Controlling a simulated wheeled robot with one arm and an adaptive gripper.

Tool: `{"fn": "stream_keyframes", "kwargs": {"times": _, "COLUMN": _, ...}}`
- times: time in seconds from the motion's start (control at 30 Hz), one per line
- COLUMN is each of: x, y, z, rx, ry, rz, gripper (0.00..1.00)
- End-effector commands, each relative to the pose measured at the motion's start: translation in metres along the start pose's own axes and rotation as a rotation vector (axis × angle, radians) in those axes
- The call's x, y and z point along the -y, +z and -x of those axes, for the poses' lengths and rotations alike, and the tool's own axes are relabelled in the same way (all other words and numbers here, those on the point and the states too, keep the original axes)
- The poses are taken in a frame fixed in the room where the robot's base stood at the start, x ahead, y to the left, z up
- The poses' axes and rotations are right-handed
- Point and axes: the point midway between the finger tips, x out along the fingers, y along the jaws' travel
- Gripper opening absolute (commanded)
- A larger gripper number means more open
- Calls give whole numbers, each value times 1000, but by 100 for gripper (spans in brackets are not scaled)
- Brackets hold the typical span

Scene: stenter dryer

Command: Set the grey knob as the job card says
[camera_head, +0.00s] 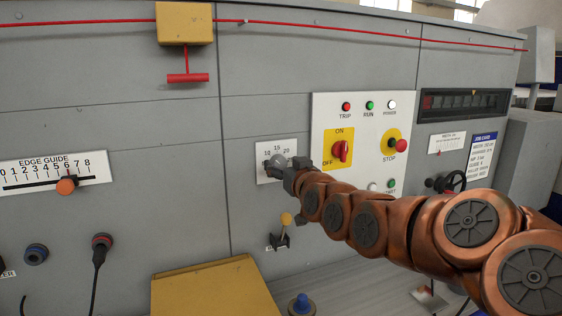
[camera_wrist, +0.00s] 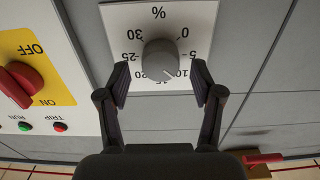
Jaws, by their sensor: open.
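The grey knob (camera_wrist: 160,60) sits on a white dial plate (camera_wrist: 198,14) marked in % from 0 to 30. My gripper (camera_wrist: 161,80) is open, with one finger on each side of the knob; contact is not clear. In the head view the gripper (camera_head: 284,166) is at the dial plate (camera_head: 263,150) and partly hides the knob (camera_head: 279,160). The job card (camera_head: 482,155) is on the panel at right; its lines are too small to read surely.
A white panel (camera_head: 325,104) with a red ON/OFF switch (camera_head: 341,151) and a red stop button (camera_head: 401,146) lies right of the dial. A yellow-topped lever (camera_head: 286,219) is below it. A yellow box (camera_head: 215,290) juts out at lower left.

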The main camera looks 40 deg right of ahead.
Motion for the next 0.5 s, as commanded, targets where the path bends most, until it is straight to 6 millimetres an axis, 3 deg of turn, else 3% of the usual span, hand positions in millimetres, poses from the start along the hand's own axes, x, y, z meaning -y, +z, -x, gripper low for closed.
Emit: {"fn": "stream_keyframes", "kwargs": {"times": 0.5, "x": 1, "y": 0, "z": -9, "rx": 0, "ry": -1, "rz": 0, "gripper": 64}}
